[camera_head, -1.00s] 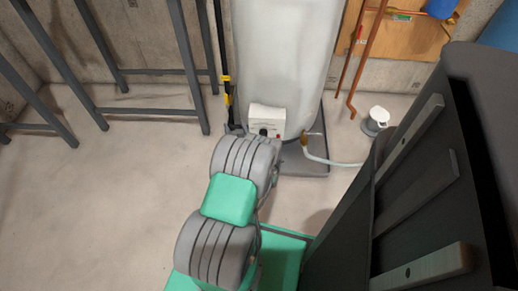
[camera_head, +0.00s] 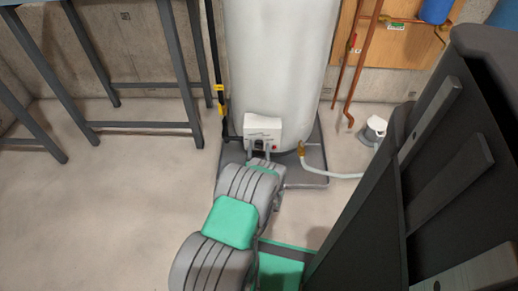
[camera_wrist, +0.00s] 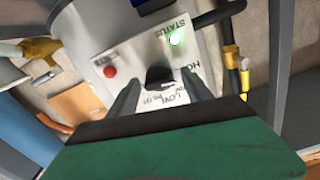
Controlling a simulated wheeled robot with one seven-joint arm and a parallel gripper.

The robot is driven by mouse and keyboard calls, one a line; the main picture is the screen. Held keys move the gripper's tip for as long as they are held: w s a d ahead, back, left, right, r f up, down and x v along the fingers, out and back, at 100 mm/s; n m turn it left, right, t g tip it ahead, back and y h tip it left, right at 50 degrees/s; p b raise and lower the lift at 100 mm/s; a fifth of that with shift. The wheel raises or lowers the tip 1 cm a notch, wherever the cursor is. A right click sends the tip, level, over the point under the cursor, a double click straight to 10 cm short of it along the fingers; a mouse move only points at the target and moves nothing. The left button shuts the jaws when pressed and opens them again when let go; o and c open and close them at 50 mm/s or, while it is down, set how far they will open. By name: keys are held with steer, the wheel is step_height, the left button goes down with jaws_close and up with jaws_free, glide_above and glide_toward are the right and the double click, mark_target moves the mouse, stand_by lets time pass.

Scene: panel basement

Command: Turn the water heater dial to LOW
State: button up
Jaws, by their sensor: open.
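The white water heater (camera_head: 275,60) stands on a dark tray in the head view. Its white control box (camera_head: 263,128) is low on its front. The black dial (camera_wrist: 160,76) shows on the box in the wrist view, with the word LOW printed just below it and another label to its right, partly hidden. My gripper (camera_wrist: 158,92) is open, one dark finger on each side of the dial. I cannot tell whether the fingers touch it. In the head view my gripper (camera_head: 258,153) is at the box's lower edge, partly hidden by my arm.
A red button (camera_wrist: 110,71) and a lit green STATUS light (camera_wrist: 175,39) are on the box. A hose (camera_head: 335,174) runs from the brass drain valve at right. Grey table legs (camera_head: 180,75) stand at left. A white-topped pump (camera_head: 374,128) sits on the floor at right.

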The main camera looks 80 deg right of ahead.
jaws_close()
stand_by(0.5)
steer(key=shift+m+b, duration=0.35)
steer(key=shift+m, duration=0.05)
steer(key=m+b, duration=0.2)
steer(key=m, duration=0.1)
steer(key=shift+f, duration=0.15)
steer(key=m+b, duration=0.2)
steer(key=m, duration=0.2)
steer(key=m+b, duration=0.2)
steer(key=m, duration=0.2)
steer(key=shift+d+m+b, duration=0.1)
steer(key=shift+m+b, duration=0.9)
steer(key=shift+m, duration=1)
